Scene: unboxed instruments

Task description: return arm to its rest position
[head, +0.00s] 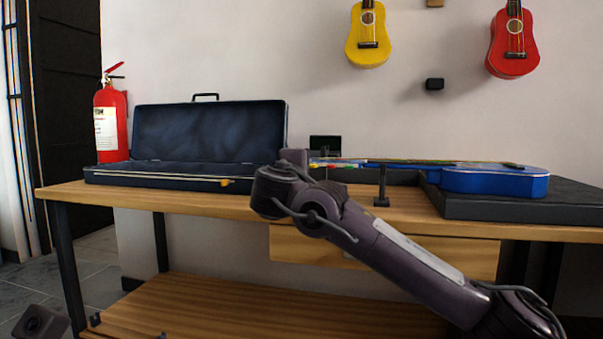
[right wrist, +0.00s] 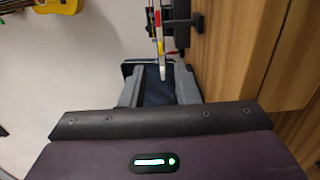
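My right arm (head: 415,262) reaches up from the lower right of the head view to the table's front. Its gripper is partly hidden behind its wrist there. In the right wrist view the right gripper (right wrist: 158,68) has its two grey fingers apart. The coloured neck (right wrist: 157,28) of the blue ukulele ends near the gap between the fingertips; I cannot tell if they touch. The blue ukulele (head: 495,181) lies with its body at the right and its neck over a small black stand (head: 381,190). My left gripper cannot be made out.
An open dark blue case (head: 210,130) lies on the wooden table (head: 222,202) at the left, beside a red fire extinguisher (head: 111,124). A black foam block (head: 575,205) is under the ukulele body. Yellow (head: 368,45) and red (head: 513,55) ukuleles hang on the wall.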

